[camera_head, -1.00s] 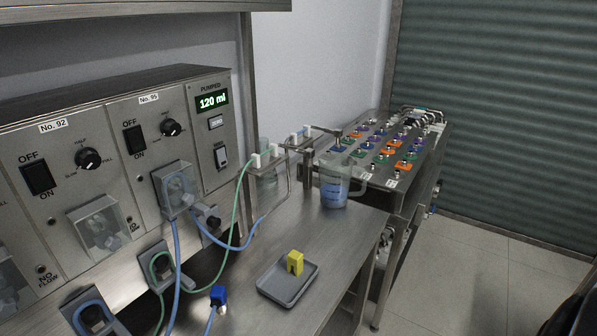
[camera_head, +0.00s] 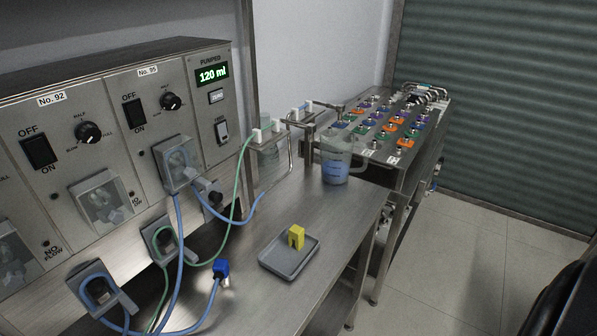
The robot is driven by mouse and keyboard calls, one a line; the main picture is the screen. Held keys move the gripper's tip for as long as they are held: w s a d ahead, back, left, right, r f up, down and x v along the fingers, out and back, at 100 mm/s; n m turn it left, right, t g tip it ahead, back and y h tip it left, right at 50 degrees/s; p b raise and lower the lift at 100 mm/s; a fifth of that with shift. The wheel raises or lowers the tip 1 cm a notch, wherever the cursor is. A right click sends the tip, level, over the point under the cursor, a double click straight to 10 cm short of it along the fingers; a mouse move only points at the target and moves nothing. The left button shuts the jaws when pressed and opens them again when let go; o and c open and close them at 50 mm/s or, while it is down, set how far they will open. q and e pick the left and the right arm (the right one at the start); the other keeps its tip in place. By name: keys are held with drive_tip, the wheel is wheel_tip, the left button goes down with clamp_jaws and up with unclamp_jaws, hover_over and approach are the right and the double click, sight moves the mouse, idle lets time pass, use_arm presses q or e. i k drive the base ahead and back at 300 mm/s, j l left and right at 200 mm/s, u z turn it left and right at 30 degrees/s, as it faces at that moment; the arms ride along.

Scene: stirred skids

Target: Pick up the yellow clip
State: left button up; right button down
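The yellow clip (camera_head: 296,237) stands upright in a shallow grey tray (camera_head: 277,265) on the metal bench. It is small, with a slot at its lower front. Nothing touches it apart from the tray. Neither of my grippers shows in the head view. A dark shape at the lower right edge may be part of my arm, but no fingers are visible there.
The pump panel (camera_head: 132,120) with switches and knobs stands along the left. Blue and green tubes and a blue connector (camera_head: 221,268) lie left of the tray. A measuring jug (camera_head: 335,160) stands behind. The bench (camera_head: 318,215) between tray and jug is clear.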

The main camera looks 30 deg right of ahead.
sight(296, 233)
drive_tip(key=l+u, duration=0.3)
drive_tip(key=l, duration=0.15)
drive_tip(key=l+u, duration=0.3)
drive_tip(key=k+l+u, duration=0.15)
drive_tip(key=l+u, duration=0.15)
drive_tip(key=l, duration=0.2)
drive_tip(key=k+l+u, duration=0.15)
drive_tip(key=l+u, duration=0.15)
drive_tip(key=l, duration=0.1)
